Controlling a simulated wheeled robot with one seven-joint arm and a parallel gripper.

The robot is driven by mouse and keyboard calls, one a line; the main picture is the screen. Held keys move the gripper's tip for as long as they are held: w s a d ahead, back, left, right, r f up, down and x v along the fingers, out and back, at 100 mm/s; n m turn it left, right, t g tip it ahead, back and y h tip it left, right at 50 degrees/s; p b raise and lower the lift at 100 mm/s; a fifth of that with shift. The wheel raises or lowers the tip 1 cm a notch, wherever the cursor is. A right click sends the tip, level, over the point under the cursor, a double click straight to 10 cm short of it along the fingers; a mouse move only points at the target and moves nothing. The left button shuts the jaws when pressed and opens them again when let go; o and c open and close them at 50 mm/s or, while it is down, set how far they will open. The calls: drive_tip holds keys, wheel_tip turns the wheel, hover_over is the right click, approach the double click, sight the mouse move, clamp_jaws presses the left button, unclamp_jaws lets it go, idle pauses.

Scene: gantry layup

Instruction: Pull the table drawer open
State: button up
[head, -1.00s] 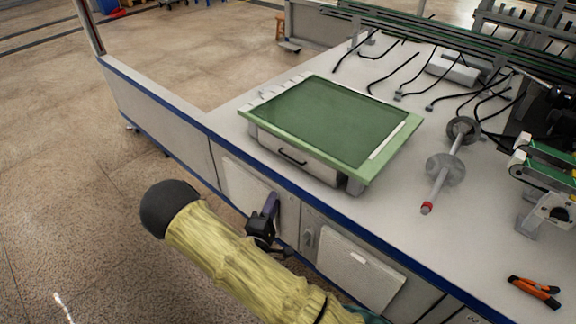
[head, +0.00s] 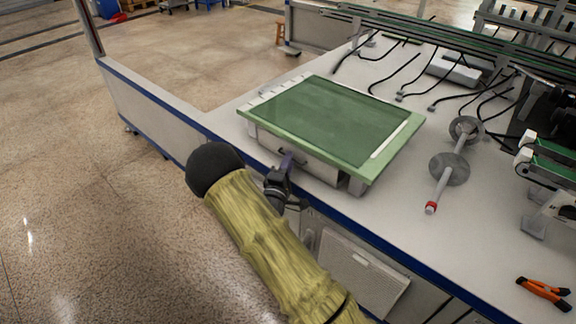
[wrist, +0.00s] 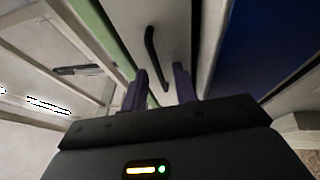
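The table drawer (head: 316,170) is the pale front under the green-topped unit (head: 340,118) on the worktop. It looks shut. Its dark handle shows in the wrist view (wrist: 153,55) as a black bar; in the head view it is mostly hidden behind my gripper. My gripper (head: 287,161) is just in front of the drawer, near the handle. In the wrist view its two purple fingers (wrist: 160,88) are apart, with the lower end of the handle ahead of and between their tips. I cannot tell whether they touch it.
The worktop's blue edge (head: 345,222) runs below the drawer, with cabinet doors (head: 362,275) under it. A grey shaft with discs (head: 446,170) and orange pliers (head: 544,292) lie to the right. Black cables (head: 395,70) are behind.

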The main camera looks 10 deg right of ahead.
clamp_jaws()
drive_tip(key=shift+a, duration=0.1)
drive_tip(key=shift+s+a, duration=0.2)
drive_tip(key=shift+a, duration=0.05)
drive_tip(key=s+a+p, duration=0.6)
drive_tip(key=s+a, duration=0.6)
drive_tip(key=a, duration=0.4)
drive_tip(key=shift+s+f, duration=0.1)
unclamp_jaws()
